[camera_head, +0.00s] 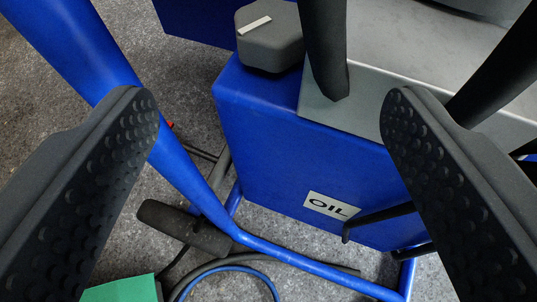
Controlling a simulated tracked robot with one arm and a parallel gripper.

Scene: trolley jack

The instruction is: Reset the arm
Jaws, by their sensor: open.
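My gripper (268,115) is open, with its two dark, dimpled fingers at the left and right of the view. Nothing is between the fingers. Beyond them is a blue tank (290,150) with a white "OIL" label (331,206). A dark grey cap or knob (268,36) with a pale stripe sits on top of the tank. No contact between the fingers and these things can be made out.
A blue tubular frame (185,170) runs from the upper left to the bottom right. Black bars (325,45) stand by a grey housing (400,50). A dark pedal-like part (184,228), hoses (225,265) and a green piece (122,290) are low. Grey floor (45,90) shows left.

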